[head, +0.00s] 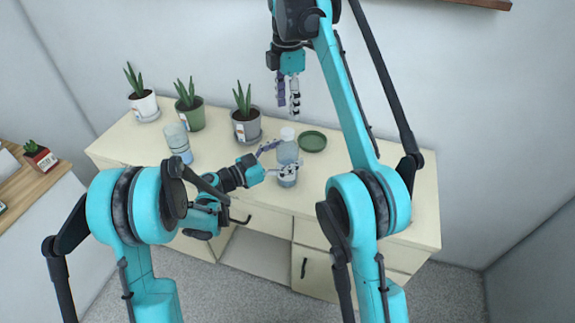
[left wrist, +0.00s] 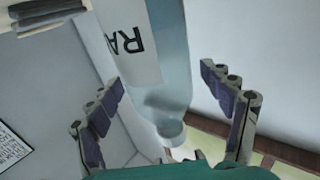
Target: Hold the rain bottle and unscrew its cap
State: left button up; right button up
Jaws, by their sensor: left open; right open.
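The rain bottle (head: 287,153), pale blue and clear with a white cap (head: 288,134), stands upright on the cream cabinet top. In the left wrist view the bottle (left wrist: 178,65) shows a white label with the letters "RA". My left gripper (head: 288,155) is open, with one finger on each side of the bottle. In the left wrist view, gaps show between the bottle and both fingers. My right gripper (head: 288,92) is open and empty, pointing down in the air above the bottle. Part of the bottle's lower body is hidden by a left finger.
A green dish (head: 312,141) lies right of the bottle. Three potted plants, one in a grey pot (head: 246,127), stand along the back left. A blue and clear container (head: 178,143) stands in front of them. The cabinet's right end (head: 385,200) is mostly clear.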

aim_at(288, 131)
pick_arm(q)
grip_shut()
pick_arm(e)
jog(key=m, duration=2.8)
jog(key=shift+m, duration=0.3)
jog(key=m, duration=0.4)
jog(key=shift+m, duration=0.3)
jog(key=m, duration=0.4)
jog(key=shift+m, duration=0.4)
jog(key=m, duration=0.4)
jog(key=shift+m, duration=0.4)
jog(key=m, duration=0.6)
jog(key=shift+w+f+m, duration=0.1)
jog(key=shift+f+m, duration=0.3)
jog(key=shift+f, duration=3.6)
